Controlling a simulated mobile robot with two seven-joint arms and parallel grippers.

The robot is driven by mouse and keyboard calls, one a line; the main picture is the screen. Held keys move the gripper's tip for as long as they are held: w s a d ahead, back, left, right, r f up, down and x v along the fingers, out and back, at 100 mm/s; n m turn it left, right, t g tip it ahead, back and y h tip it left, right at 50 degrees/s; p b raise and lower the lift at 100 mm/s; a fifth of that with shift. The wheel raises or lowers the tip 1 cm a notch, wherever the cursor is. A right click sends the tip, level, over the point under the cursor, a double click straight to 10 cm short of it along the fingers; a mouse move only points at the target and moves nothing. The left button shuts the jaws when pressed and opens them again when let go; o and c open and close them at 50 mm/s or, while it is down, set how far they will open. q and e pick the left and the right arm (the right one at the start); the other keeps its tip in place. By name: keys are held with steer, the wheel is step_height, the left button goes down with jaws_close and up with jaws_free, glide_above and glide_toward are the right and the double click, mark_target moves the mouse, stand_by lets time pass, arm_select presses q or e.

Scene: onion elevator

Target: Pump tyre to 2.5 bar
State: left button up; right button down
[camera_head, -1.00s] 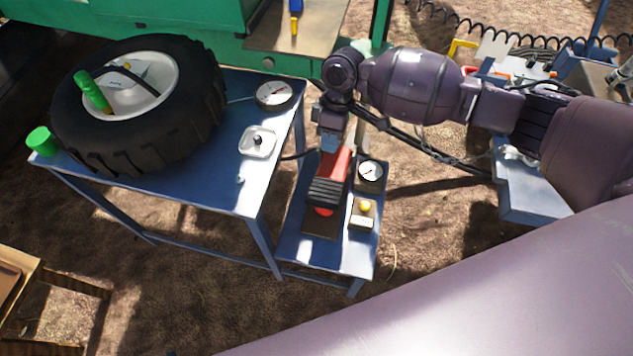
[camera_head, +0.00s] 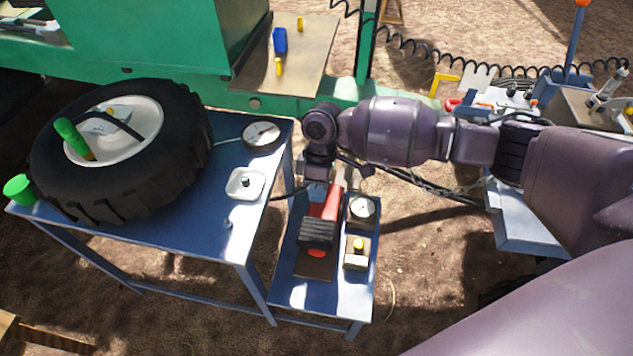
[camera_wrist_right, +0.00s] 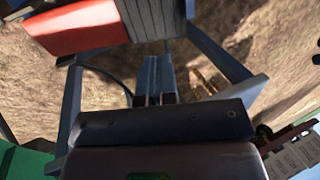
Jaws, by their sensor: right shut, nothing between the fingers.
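The black tyre (camera_head: 180,150) with a white rim lies on the blue table (camera_head: 190,215) at the left of the head view. A round white gauge (camera_head: 262,134) stands at that table's right edge. A red pump (camera_head: 327,205) with a ribbed black pedal (camera_head: 317,232) stands on a lower blue stand; it also shows in the wrist view (camera_wrist_right: 80,30). Beside it is a second gauge (camera_head: 361,208). Neither gauge can be read. My right gripper (camera_head: 318,190) is shut and empty, at the far end of the pump; whether it touches is unclear. My left gripper is not in view.
A small box with a yellow button (camera_head: 358,246) sits beside the pump. A white square dish (camera_head: 245,183) and a green cylinder (camera_head: 19,189) are on the table. A green machine (camera_head: 160,40) stands behind. Dark hoses and a chain run behind the stand.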

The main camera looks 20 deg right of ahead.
mark_target(315, 232)
steer(key=b+x, duration=0.2)
steer(key=x, duration=0.6)
steer(key=shift+f, duration=0.3)
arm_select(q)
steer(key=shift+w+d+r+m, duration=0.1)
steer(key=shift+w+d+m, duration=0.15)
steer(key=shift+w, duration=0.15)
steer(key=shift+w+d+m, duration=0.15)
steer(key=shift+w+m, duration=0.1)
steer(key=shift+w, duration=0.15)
arm_select(e)
steer(key=shift+s+a+f, duration=0.1)
steer(key=shift+s+f, duration=0.05)
steer(key=shift+f, duration=0.25)
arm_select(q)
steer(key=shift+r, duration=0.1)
